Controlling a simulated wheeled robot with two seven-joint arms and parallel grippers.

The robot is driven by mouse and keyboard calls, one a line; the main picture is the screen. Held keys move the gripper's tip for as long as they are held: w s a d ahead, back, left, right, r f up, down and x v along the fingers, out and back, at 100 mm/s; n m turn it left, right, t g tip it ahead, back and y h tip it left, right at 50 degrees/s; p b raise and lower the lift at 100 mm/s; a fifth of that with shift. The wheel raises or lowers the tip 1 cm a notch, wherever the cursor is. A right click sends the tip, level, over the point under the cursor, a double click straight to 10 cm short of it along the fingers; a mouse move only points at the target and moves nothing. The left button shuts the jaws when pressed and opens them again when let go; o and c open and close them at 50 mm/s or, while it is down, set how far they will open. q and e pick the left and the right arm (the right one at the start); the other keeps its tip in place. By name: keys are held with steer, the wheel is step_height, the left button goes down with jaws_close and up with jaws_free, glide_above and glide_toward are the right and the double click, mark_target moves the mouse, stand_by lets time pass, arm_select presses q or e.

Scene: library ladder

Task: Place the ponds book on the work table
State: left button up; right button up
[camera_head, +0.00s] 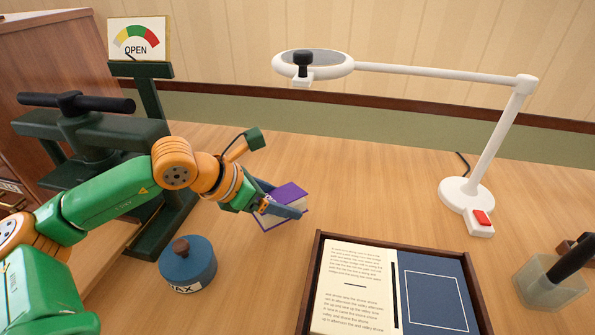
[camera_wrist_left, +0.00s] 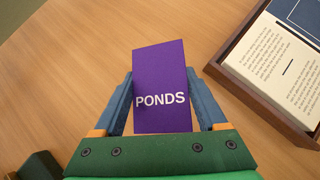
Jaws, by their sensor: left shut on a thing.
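The ponds book is purple with pale page edges and shows in the head view (camera_head: 287,193). In the left wrist view its purple face with the white word PONDS (camera_wrist_left: 160,75) is turned to the camera. My left gripper (camera_head: 277,203) is shut on the book, with one blue finger on each side of it in the left wrist view (camera_wrist_left: 160,103). The book is over the wooden work table (camera_head: 370,185); I cannot tell whether it touches the top. My right gripper is not in view.
A dark-framed tray (camera_head: 312,285) with an open book stands front right of the gripper. A blue WAX pot (camera_head: 188,265) is front left. A green press (camera_head: 150,190) stands at left, a white lamp (camera_head: 466,195) at right.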

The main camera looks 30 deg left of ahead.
arm_select(q)
steer(key=p, duration=0.2)
glide_above(302, 190)
steer(key=s+a, duration=0.1)
steer(key=s, duration=0.2)
steer(key=shift+w+a+r, duration=0.1)
steer(key=shift+a+r, duration=0.05)
steer(key=shift+w+a+f, duration=0.1)
steer(key=shift+w+f, duration=0.1)
steer(key=shift+w, duration=0.05)
step_height(302, 190, down, 4)
steer(key=shift+r, duration=0.25)
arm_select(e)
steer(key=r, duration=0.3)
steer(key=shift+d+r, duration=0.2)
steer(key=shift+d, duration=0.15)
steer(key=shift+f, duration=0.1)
arm_select(q)
steer(key=o, duration=1.2)
steer(key=shift+f, duration=0.2)
steer(key=o, duration=0.4)
steer(key=shift+r, duration=0.1)
steer(key=shift+c, duration=0.2)
steer(key=shift+r, duration=0.1)
